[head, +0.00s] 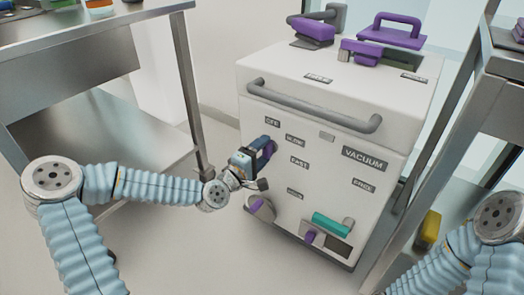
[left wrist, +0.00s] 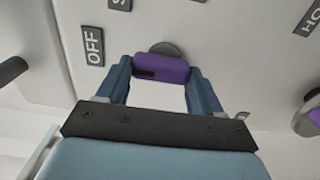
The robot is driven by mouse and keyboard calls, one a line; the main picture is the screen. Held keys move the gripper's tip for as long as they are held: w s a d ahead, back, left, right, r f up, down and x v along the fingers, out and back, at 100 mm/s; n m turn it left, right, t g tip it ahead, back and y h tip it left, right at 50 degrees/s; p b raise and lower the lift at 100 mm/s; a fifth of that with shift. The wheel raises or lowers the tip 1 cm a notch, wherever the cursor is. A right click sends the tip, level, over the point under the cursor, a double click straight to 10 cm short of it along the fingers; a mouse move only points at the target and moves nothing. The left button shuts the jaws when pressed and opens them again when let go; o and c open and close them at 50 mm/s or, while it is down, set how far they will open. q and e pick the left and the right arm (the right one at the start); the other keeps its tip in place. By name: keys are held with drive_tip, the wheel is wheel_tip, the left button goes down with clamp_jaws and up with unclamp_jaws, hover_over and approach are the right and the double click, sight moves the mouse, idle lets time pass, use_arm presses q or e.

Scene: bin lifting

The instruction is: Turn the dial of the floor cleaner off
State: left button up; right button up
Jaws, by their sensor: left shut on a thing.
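The floor cleaner (head: 265,80) is a large white box with a grey front handle bar and several dark labels. Its dial shows as a purple knob (left wrist: 160,69) on a grey round base in the left wrist view, beside the label OFF (left wrist: 94,46). My left gripper (head: 264,150) is at the front panel, and its two blue fingers (left wrist: 163,78) are shut on the purple knob, one on each side. In the head view the gripper partly hides the knob. My right gripper is out of view; only part of my right arm shows at the lower right.
A metal table (head: 95,30) stands at the left and a metal shelf (head: 490,95) at the right. A second purple knob (head: 257,205) and a teal handle (head: 330,224) sit low on the cleaner's front. A yellow object (head: 428,229) lies at the right. Open floor lies before the cleaner.

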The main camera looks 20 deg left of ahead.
use_arm(q)
drive_tip(key=shift+f, duration=0.1)
idle(0.3)
drive_tip(key=o, duration=1.1)
drive_tip(key=shift+c, duration=0.2)
